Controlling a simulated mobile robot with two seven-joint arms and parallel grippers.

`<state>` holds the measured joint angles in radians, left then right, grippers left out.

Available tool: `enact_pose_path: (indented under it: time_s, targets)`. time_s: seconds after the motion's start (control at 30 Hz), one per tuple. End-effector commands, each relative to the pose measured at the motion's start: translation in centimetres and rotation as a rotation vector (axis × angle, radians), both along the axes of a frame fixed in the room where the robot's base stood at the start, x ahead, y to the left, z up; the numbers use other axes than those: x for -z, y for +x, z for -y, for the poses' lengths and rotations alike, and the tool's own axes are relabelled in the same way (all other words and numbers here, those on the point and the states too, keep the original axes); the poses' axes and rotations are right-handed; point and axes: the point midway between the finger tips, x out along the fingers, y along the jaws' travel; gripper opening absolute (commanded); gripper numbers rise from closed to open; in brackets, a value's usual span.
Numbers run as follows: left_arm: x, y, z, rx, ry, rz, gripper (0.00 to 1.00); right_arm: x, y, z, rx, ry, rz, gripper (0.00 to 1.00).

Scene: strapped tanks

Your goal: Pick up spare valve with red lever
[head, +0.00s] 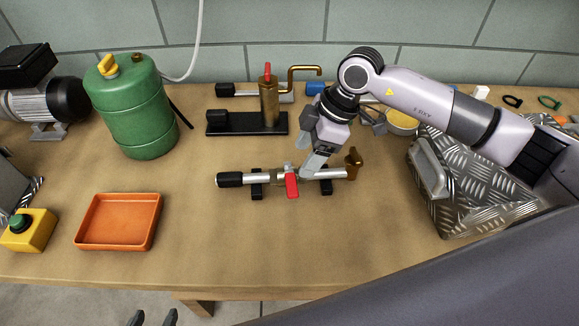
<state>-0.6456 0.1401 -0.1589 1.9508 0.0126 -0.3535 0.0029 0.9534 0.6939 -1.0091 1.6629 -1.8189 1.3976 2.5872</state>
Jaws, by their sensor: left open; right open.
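A valve with a red lever (291,185) sits in a silver pipe piece with a black end at left and a brass fitting at right. This piece lies across two black supports at the middle of the table. My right gripper (308,168) points down just behind and right of the red lever. It is open; whether its fingers touch the pipe cannot be told. My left gripper (153,318) shows only as two dark, parted fingertips at the bottom edge, far from the valve, open and empty.
A brass pump with a red top (268,100) stands behind the valve. A green tank (137,110), an orange tray (118,222) and a yellow button box (28,231) are at left. A metal toolbox (470,200) stands at right. Table in front of the valve is clear.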

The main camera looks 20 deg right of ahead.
Motion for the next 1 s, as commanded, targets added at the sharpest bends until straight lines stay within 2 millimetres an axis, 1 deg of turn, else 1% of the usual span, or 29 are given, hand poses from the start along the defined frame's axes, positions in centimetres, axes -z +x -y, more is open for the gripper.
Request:
enact_pose_path:
  time_s: [0.4,0.5,0.7,0.73,0.77,0.8,0.87,0.9,0.93,1.0]
  targets:
    - [-0.2,-0.3,0.0,0.000,0.000,-0.008,0.62,5.3,0.1,-1.9,-0.001,0.000,-0.002,0.68]
    - [-0.2,-0.3,0.0,0.000,0.000,-0.008,0.62,5.8,0.2,-2.1,-0.002,0.000,-0.001,0.68]
    - [-0.2,-0.3,0.0,0.000,0.000,-0.008,0.62,5.8,0.2,-2.1,-0.001,0.000,-0.001,0.68]
    - [-0.2,-0.3,0.0,0.000,0.000,-0.008,0.62,5.8,0.2,-2.1,-0.001,0.000,-0.001,0.65]
    - [-0.2,-0.3,0.0,0.000,0.000,-0.008,0.62,5.8,0.2,-2.1,-0.001,0.000,-0.001,0.55]
    - [-0.2,-0.3,0.0,0.000,0.000,-0.008,0.62,5.8,0.2,-2.1,-0.001,0.000,-0.001,0.42]
    - [-0.2,-0.3,0.0,0.000,0.000,-0.008,0.62,5.8,0.2,-2.1,-0.001,0.000,-0.001,0.23]
    - [-0.2,-0.3,0.0,0.000,0.000,-0.008,0.62,5.8,0.2,-2.1,-0.001,0.000,-0.001,0.10]
    - [-0.2,-0.3,0.0,0.000,0.000,-0.007,0.62,5.8,0.2,-2.1,-0.001,0.000,-0.001,0.00]
    - [-0.2,-0.3,0.0,0.000,0.000,-0.007,0.62,5.6,0.3,-2.2,-0.001,0.003,0.002,0.00]
